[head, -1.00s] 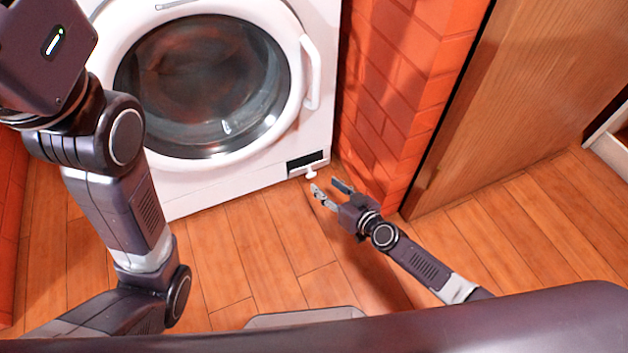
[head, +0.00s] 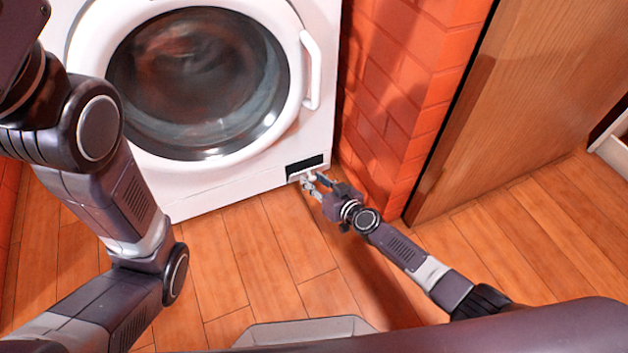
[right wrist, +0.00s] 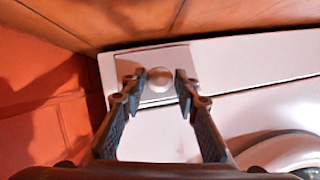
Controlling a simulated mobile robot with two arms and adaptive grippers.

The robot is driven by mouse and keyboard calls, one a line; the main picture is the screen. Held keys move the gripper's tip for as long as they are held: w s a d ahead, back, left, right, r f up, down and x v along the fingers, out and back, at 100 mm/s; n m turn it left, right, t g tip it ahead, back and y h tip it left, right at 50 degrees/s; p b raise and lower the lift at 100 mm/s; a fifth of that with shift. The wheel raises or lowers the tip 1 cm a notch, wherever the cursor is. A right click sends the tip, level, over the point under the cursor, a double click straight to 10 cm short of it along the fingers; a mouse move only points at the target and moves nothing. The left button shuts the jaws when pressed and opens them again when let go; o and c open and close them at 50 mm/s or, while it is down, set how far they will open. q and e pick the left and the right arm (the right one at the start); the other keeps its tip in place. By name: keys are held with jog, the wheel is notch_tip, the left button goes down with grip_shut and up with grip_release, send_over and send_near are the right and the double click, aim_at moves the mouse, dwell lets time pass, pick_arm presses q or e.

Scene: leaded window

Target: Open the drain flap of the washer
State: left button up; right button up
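The white washer (head: 230,178) stands against the back, with its round door shut. In the head view the fingers partly hide flap and knob. My left gripper is out of view.
A red brick pillar (head: 392,110) rises close to the right of the washer and the right gripper. A wooden panel (head: 510,110) stands further right. The wooden floor (head: 250,250) in front of the washer is clear.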

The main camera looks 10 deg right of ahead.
grip_shut()
